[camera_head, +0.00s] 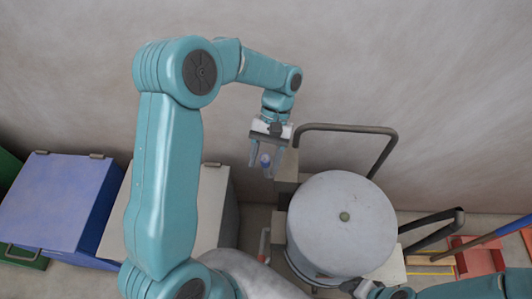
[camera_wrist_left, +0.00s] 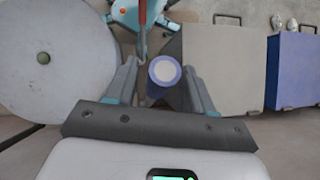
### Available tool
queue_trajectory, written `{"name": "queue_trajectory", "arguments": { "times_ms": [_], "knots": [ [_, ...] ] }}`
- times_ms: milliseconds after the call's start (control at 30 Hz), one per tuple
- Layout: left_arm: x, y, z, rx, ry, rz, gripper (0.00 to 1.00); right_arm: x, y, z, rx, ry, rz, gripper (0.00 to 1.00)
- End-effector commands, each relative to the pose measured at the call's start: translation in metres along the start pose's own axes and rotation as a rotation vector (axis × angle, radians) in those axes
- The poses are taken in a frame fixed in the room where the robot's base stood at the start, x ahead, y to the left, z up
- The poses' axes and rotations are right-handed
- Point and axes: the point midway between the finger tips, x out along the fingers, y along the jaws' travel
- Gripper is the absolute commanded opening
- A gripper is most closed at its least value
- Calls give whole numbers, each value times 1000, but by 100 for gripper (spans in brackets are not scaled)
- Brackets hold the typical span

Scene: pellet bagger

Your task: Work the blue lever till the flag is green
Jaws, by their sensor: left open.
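The blue lever (camera_wrist_left: 164,72) shows in the left wrist view as a blue round grip with a pale end, between the two fingers. In the head view its blue tip (camera_head: 265,160) shows between the fingertips, beside the drum. My left gripper (camera_head: 266,165) is open around the grip, with a finger on either side; whether either touches is unclear. The left gripper also shows in the left wrist view (camera_wrist_left: 162,88). My right gripper (camera_head: 364,288) is partly in view at the bottom edge, and its jaws are unclear. I cannot make out a green flag.
A round grey drum (camera_head: 340,222) stands right of the lever, with a dark bent rail (camera_head: 350,129) behind it. A thin red-and-white bar (camera_head: 264,245) stands left of the drum. A grey bin (camera_head: 213,205) and a blue bin (camera_head: 60,203) line the left wall side.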

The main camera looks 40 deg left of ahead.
Motion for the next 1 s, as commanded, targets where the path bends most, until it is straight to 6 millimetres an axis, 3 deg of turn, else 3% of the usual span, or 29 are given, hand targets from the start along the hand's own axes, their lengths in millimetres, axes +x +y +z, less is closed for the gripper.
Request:
{"name": "queue_trajectory", "arguments": {
  "times_ms": [167, 567, 733, 800, 1000],
  "knots": [
    [-18, 1, -2, 0, 5, 2, 53, 4, 2, 0, 0, 0, 0, 43],
    [-112, 0, -1, 0, 4, 2, 53, 11, 4, 0, 0, 0, 0, 43],
    [-138, 0, -1, 1, 2, 1, 53, 9, 3, 0, 0, 0, 0, 43],
    [-153, 0, 2, 0, 0, 1, 53, -6, -2, 0, 0, 0, 0, 43],
    [-163, 0, 0, 0, 0, 1, 53, -13, -5, 0, 0, 0, 0, 43]
  ]
}}
